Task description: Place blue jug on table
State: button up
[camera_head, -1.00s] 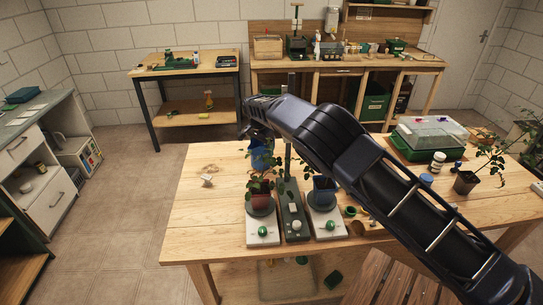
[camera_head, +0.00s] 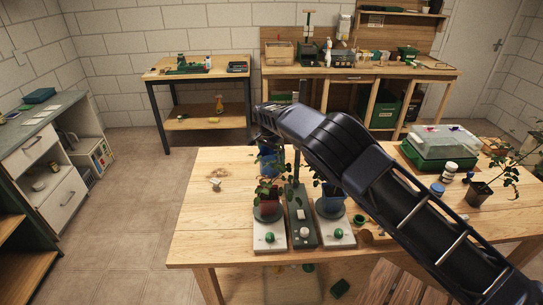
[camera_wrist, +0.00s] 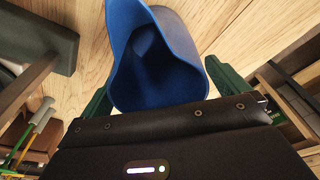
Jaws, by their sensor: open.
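The blue jug (camera_wrist: 150,50) fills the top middle of the wrist view, its open mouth facing the camera. My gripper (camera_wrist: 163,88) is open, with one green finger on each side of the jug. I cannot tell whether the fingers touch it. In the head view the blue jug (camera_head: 267,162) shows just below the end of my arm, behind a potted plant. Its base is hidden there, so I cannot tell whether it rests on the wooden table (camera_head: 205,215). My gripper's fingers are not clear in the head view.
Two potted plants stand on white bases, left (camera_head: 270,235) and right (camera_head: 336,235), with a green stand (camera_head: 300,215) between them. A clear-lidded green tray (camera_head: 440,150) stands at right. The table's left part is mostly clear.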

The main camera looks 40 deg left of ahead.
notch_tip(320, 180, up, 12)
jog(key=s, duration=0.1)
jog(key=shift+s+f, duration=0.2)
jog(key=shift+s, duration=0.15)
dwell(0.4)
